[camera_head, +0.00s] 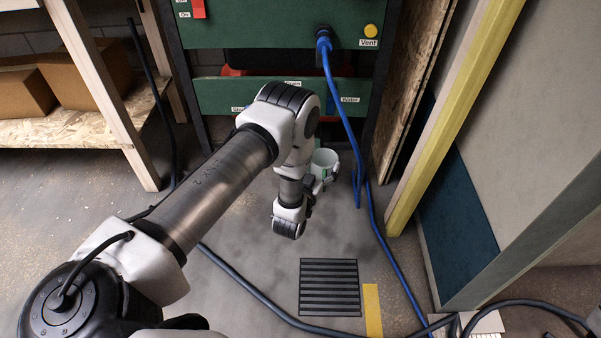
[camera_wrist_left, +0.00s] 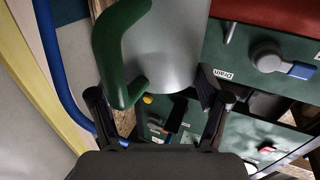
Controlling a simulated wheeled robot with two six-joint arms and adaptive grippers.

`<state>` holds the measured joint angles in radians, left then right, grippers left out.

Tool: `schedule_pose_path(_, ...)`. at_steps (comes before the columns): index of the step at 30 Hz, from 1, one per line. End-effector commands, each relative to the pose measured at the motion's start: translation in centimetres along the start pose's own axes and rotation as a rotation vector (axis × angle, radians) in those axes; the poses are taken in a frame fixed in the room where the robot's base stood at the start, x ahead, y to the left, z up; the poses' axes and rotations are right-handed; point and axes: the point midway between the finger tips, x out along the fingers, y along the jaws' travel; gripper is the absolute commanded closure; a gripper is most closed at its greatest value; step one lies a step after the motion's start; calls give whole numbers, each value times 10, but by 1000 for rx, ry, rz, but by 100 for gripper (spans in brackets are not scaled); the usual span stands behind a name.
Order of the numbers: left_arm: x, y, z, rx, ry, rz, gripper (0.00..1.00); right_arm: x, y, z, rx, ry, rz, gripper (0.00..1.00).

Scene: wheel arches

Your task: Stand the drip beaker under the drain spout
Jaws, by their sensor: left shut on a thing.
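The drip beaker (camera_head: 324,158) is a pale cup, held off to the right of my left wrist in front of the green cabinet. In the left wrist view its grey-white body (camera_wrist_left: 172,45) and green handle (camera_wrist_left: 112,60) fill the upper middle. A drain label (camera_wrist_left: 223,75) is on the green panel, beside a grey valve with a blue-tipped lever (camera_wrist_left: 300,70). In the head view my arm hides the spout area. My right gripper is out of view.
A blue hose (camera_head: 352,140) hangs from the cabinet (camera_head: 270,30) to the floor, close right of the beaker. A yellow post (camera_head: 455,110) and wall stand further right. A black floor grate (camera_head: 329,287) lies in front, with a dark hose (camera_head: 250,288) nearby.

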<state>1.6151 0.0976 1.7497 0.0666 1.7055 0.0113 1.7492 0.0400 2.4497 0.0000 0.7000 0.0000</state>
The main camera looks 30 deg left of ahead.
Motion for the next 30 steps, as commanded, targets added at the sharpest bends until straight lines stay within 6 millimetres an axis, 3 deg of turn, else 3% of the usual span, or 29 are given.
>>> schedule_pose_path(5, 19, -24, 9, 1, 5, -8, 60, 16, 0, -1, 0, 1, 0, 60)
schedule_pose_path(15, 87, -99, 19, 2, 5, -5, 60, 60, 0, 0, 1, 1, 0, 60)
schedule_pose_path(22, 107, -121, 20, 1, 4, -4, 60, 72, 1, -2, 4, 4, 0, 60)
schedule_pose_path(26, 107, -120, 52, 1, 0, -1, 60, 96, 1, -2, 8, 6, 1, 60)
schedule_pose_path(30, 107, -120, 53, 1, 1, -1, 60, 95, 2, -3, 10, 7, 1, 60)
